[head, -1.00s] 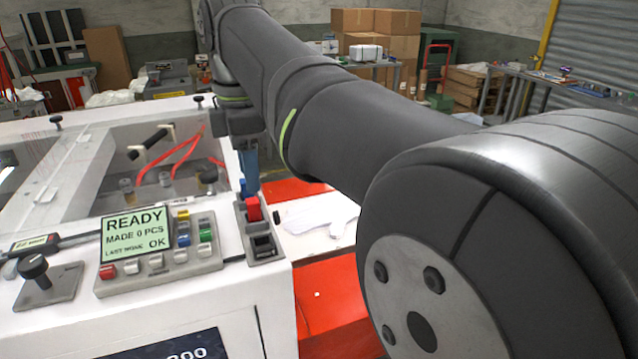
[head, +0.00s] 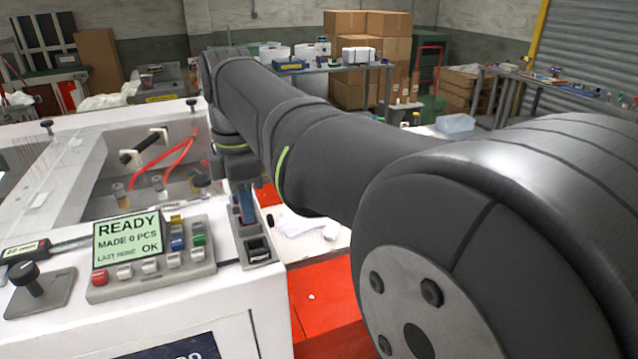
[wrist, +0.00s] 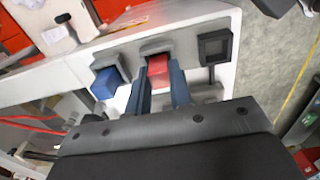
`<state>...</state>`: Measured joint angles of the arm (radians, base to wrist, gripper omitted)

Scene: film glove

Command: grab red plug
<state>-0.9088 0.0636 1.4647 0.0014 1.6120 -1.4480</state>
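The red plug (wrist: 158,72) sits in its socket on the white machine's edge, between my two blue-grey fingers in the wrist view. My gripper (wrist: 160,66) is open around it, one finger on each side; whether they touch it I cannot tell. In the head view my gripper (head: 246,207) is low over the socket strip and hides the red plug. A blue plug (wrist: 106,83) stands in a socket to the left in the wrist view.
A black socket unit (wrist: 215,47) is to the right of the red plug in the wrist view. The control panel (head: 150,255) with a READY screen lies left of my gripper in the head view. A white glove (head: 295,224) lies beyond the machine's edge.

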